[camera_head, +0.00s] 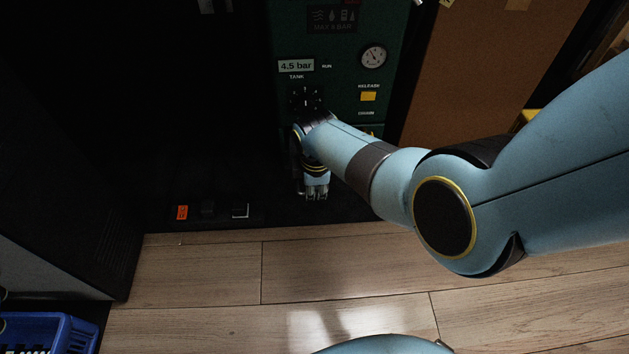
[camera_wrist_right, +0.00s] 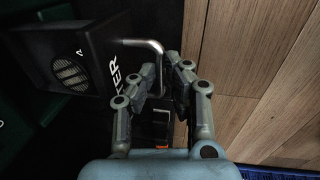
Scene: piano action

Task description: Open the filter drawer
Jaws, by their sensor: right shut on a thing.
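The filter drawer (camera_wrist_right: 97,48) is a black box with white lettering ending in "TER" on its front, in the right wrist view. It stands out from the dark green panel, and a round ribbed disc (camera_wrist_right: 72,73) shows on its side toward the camera. A bent metal handle (camera_wrist_right: 146,43) projects from its front. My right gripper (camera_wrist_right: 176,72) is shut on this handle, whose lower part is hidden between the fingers. In the head view my right gripper (camera_head: 316,192) points down at the machine's lower front, and my forearm hides the drawer. My left gripper is out of view.
The green machine (camera_head: 340,85) carries a black knob (camera_head: 306,99), a dial gauge (camera_head: 374,57), and a yellow button (camera_head: 368,96). A dark cabinet (camera_head: 60,160) stands at left and a blue crate (camera_head: 62,333) at lower left. The wooden floor (camera_head: 200,278) in front is clear.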

